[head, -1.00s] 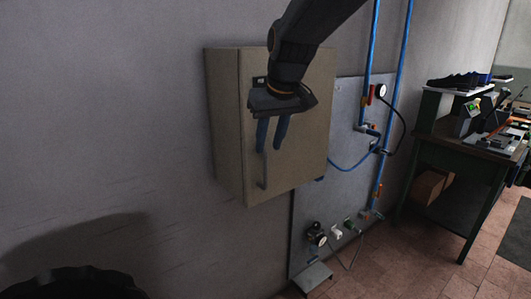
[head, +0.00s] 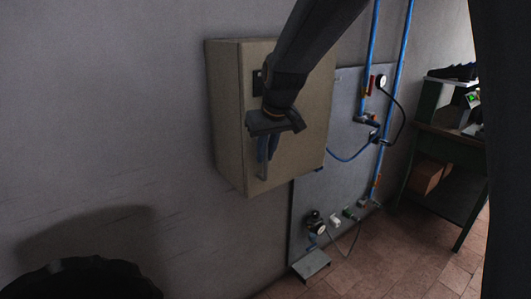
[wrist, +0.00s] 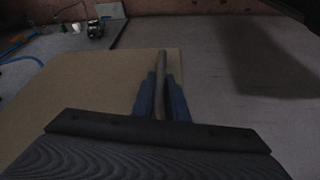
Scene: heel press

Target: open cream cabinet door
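The cream cabinet (head: 226,115) hangs on the grey wall, with its door (head: 309,125) facing me; I see no gap at the door's edge. A vertical bar handle (head: 263,173) sits near the door's left edge. My gripper (head: 267,158) is at this handle, its blue fingers pointing down and close together. In the wrist view the handle (wrist: 161,62) runs between the two fingers (wrist: 162,92), which look closed on it. The door also fills the left middle of the wrist view (wrist: 95,90). My gripper hides the handle's upper part in the head view.
Right of the cabinet is a grey panel (head: 345,190) with blue pipes, a gauge (head: 381,82) and valves. A small grey step (head: 311,264) is low on it. A dark workbench (head: 455,150) stands at the right. The wall left of the cabinet is bare.

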